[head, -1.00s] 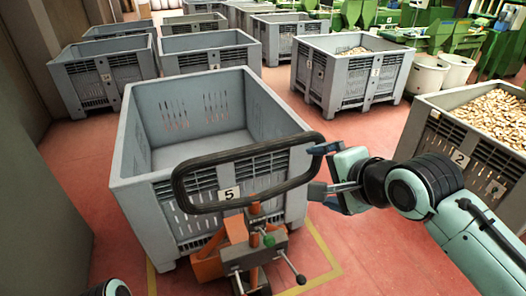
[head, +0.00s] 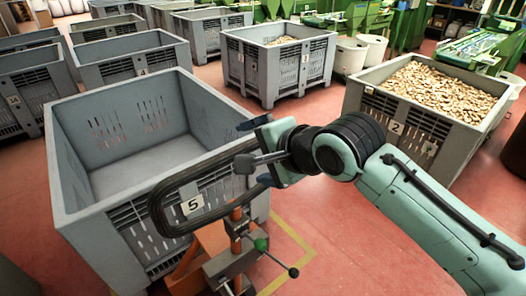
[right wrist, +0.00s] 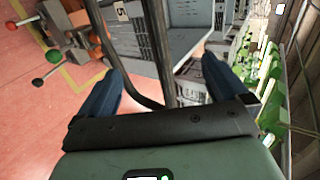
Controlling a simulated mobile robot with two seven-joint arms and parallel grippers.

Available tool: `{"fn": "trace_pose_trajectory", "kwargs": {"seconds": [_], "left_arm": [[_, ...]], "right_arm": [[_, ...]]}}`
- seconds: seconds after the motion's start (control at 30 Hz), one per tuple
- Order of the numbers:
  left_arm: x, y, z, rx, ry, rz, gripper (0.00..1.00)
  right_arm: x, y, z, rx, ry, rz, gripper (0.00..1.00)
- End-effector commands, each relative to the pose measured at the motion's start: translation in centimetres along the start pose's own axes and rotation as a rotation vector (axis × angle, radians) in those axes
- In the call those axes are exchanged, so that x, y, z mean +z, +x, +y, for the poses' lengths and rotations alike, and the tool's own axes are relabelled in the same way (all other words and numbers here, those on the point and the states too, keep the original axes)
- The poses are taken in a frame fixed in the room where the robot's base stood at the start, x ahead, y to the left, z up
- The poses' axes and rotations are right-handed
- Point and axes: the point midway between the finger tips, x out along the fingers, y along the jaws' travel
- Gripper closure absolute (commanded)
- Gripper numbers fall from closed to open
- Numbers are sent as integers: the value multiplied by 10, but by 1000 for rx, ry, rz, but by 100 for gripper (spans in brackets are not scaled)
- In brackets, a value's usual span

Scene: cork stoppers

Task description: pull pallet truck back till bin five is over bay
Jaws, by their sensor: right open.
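Grey bin five (head: 85,215), empty and marked 5, stands on the orange pallet truck (head: 212,240). The truck's black loop handle (head: 200,168) rises in front of the bin. My right gripper (head: 255,153) is open at the right end of the loop. In the right wrist view a dark handle bar (right wrist: 160,45) passes between its spread fingers, and I see no finger closed on it. The yellow bay line (head: 292,238) shows on the floor right of the truck; the rest of the marking is mostly hidden. My left gripper is out of view.
A bin marked 2 (head: 375,125), full of corks, stands at the right. Bin 3 (head: 300,70) stands behind, with more grey bins at the back left. Green machines (head: 350,20) line the back. Red floor (head: 310,120) is clear between the bins.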

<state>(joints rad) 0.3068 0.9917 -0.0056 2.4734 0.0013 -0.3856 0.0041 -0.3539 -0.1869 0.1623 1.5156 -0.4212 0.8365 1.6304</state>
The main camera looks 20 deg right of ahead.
Motion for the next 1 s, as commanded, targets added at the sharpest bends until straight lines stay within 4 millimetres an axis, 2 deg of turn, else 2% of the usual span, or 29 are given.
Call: {"fn": "trace_pose_trajectory", "kwargs": {"seconds": [0.1,0.6,0.8,1.0], "left_arm": [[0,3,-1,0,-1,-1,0],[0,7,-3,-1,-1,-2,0],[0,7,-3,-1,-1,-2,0],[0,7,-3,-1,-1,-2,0]], "right_arm": [[1,19,1,3,-1,-1,0],[0,86,1,3,0,0,0],[0,102,0,1,-1,0,0],[0,107,0,0,-1,1,0]]}}
